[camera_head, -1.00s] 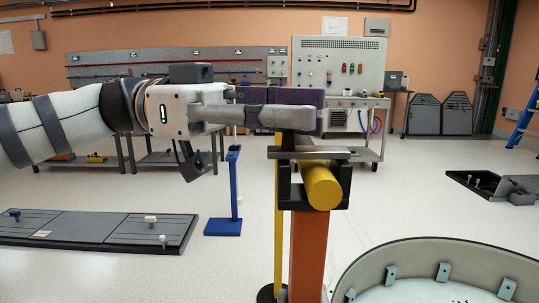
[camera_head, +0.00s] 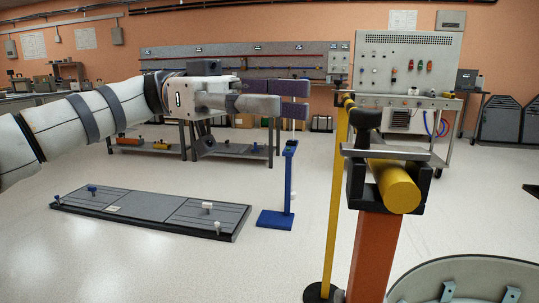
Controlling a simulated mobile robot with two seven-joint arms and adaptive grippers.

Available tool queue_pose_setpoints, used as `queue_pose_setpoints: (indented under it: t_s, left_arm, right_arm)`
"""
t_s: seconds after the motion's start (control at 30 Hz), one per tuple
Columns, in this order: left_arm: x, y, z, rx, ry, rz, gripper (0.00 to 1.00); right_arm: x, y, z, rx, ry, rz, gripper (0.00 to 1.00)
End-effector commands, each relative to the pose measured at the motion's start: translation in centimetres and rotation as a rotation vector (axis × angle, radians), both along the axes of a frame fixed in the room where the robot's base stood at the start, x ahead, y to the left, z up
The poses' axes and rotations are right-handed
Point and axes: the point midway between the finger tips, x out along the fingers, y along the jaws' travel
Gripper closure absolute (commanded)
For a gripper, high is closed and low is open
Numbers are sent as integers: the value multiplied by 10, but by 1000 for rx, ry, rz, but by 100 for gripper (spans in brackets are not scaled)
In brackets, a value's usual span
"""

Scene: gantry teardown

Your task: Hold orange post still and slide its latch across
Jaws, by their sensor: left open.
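The orange post (camera_head: 375,258) stands upright at right of centre. Its top carries a black cradle (camera_head: 428,191) with a yellow cylinder (camera_head: 398,186) lying in it. A flat metal latch bar (camera_head: 386,152) lies across above the cylinder, with a dark upright handle (camera_head: 366,118) near its left end. My left gripper (camera_head: 290,99) is open and empty, up and to the left of the cradle, with a clear gap to the handle. My right gripper is not in view.
A yellow pole (camera_head: 335,200) stands just left of the post. A blue stand (camera_head: 290,185) and a low grey board (camera_head: 150,210) are on the floor further left. A round pale rim (camera_head: 465,272) is at lower right.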

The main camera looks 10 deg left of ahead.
Motion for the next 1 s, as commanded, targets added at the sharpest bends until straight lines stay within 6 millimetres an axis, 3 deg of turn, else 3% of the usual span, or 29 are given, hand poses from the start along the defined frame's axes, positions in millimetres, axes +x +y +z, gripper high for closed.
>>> queue_pose_setpoints:
  t_s: [0.13,0.47,0.5,0.6,0.87,1.0]
  left_arm:
    - [5,13,0,0,0,-1,60]
    - [5,14,0,0,0,-2,60]
    - [5,14,0,0,0,-2,60]
    - [5,14,0,0,0,-1,60]
    - [5,14,0,0,0,-1,60]
    - [5,14,0,0,0,-1,60]
  right_arm:
    - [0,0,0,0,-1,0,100]
    - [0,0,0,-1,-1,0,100]
    - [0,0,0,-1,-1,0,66]
    - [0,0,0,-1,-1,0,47]
    - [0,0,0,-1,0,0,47]
    - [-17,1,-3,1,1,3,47]
